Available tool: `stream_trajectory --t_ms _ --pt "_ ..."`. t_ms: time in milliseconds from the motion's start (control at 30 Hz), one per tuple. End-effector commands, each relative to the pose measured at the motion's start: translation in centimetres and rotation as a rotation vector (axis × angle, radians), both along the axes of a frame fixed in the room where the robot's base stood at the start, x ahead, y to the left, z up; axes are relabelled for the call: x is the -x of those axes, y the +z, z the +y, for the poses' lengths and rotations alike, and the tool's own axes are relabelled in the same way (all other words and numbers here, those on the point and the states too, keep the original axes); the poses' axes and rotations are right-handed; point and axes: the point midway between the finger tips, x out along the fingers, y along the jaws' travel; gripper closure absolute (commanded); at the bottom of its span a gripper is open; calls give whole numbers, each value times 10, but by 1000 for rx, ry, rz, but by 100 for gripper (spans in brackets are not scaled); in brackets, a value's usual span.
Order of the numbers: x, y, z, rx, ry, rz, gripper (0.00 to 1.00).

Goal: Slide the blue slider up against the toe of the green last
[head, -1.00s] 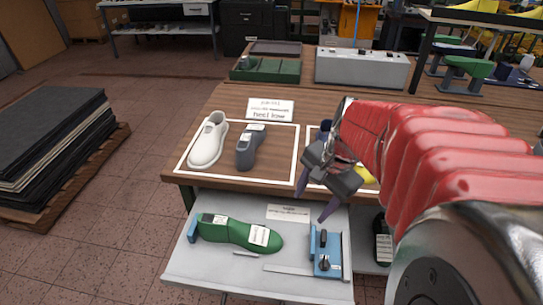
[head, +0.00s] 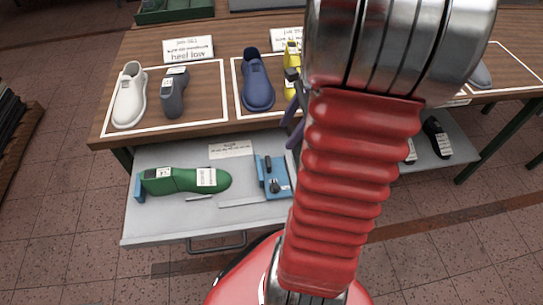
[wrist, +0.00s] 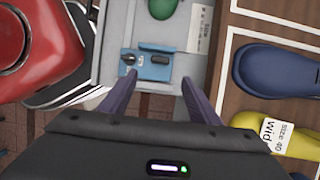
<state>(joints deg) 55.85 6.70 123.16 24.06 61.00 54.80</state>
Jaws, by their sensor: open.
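The green last (head: 185,180) lies on its side in the open grey drawer, its toe pointing right. The blue slider (head: 273,178), with dark knobs on it, sits to the right of the toe with a gap between them. In the wrist view the slider (wrist: 152,66) shows just beyond my fingertips, and the toe of the green last (wrist: 162,8) is at the top edge. My gripper (wrist: 159,79) is open and empty, its two purple fingers apart. In the head view my gripper (head: 291,133) is partly hidden behind my red arm, above and right of the slider.
A blue stop (head: 138,187) stands at the last's heel. The drawer (head: 165,226) has a slot and a label card (head: 231,149). Above it, the wooden table holds a white shoe (head: 130,95), a grey last (head: 174,92), a blue shoe (head: 257,80) and a yellow last (head: 291,68).

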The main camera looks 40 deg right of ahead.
Motion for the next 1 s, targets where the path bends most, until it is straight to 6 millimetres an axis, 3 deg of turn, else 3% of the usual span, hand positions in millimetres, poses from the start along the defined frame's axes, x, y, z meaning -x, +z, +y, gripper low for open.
stream_trajectory --t_ms 267,1000 --pt "-4 -19 7 -2 3 2 44" --pt "-28 -118 41 -2 4 1 44"
